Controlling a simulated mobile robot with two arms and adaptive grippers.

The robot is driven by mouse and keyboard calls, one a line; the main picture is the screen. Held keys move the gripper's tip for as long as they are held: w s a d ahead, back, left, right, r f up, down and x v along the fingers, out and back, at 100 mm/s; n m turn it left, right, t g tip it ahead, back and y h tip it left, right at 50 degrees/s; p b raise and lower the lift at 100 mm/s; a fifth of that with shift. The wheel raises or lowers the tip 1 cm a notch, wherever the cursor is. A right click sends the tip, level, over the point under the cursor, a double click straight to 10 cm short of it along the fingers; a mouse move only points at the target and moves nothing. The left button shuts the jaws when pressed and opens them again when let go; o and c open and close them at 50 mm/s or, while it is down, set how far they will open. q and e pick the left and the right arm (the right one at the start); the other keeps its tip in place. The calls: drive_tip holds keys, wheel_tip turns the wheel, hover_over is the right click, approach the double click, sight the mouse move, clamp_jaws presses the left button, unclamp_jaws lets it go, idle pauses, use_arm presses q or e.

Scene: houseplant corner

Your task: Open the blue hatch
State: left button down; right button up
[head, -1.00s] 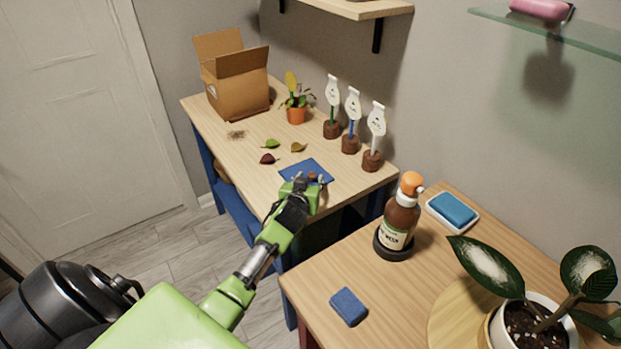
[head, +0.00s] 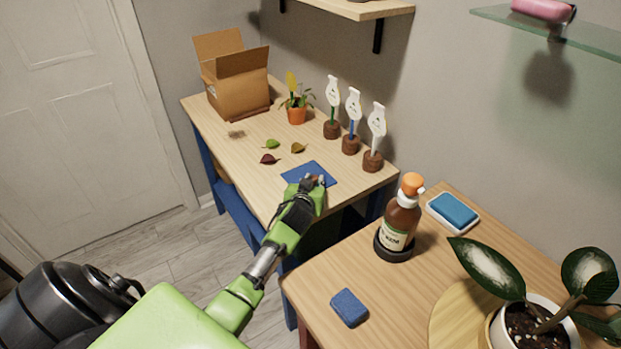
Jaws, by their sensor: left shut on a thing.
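The blue hatch (head: 322,171) is a flat blue panel in the top of the far wooden table, near its front right edge. It looks flat and level with the tabletop. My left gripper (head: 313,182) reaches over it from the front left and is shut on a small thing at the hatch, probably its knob. The gripper hides most of that thing and the near part of the hatch. My right gripper is not in the head view.
On the far table stand an open cardboard box (head: 237,82), a potted plant (head: 297,107) and several loose leaves. Three white tags (head: 377,125) on brown bases line its right side. The near table (head: 300,285) holds a brown bottle (head: 400,222), a blue sponge (head: 349,307) and a larger plant.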

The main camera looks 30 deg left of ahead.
use_arm(q)
drive_tip(key=d, duration=0.2)
drive_tip(key=s+d, duration=0.2)
drive_tip(key=d, duration=0.1)
drive_tip(key=shift+s+d+r, duration=0.1)
drive_tip(key=shift+s+d, duration=0.15)
drive_tip(key=shift+d, duration=0.1)
drive_tip(key=shift+w+a, duration=0.15)
drive_tip(key=c, duration=1.9)
unclamp_jaws()
wheel_tip(320, 180, up, 10)
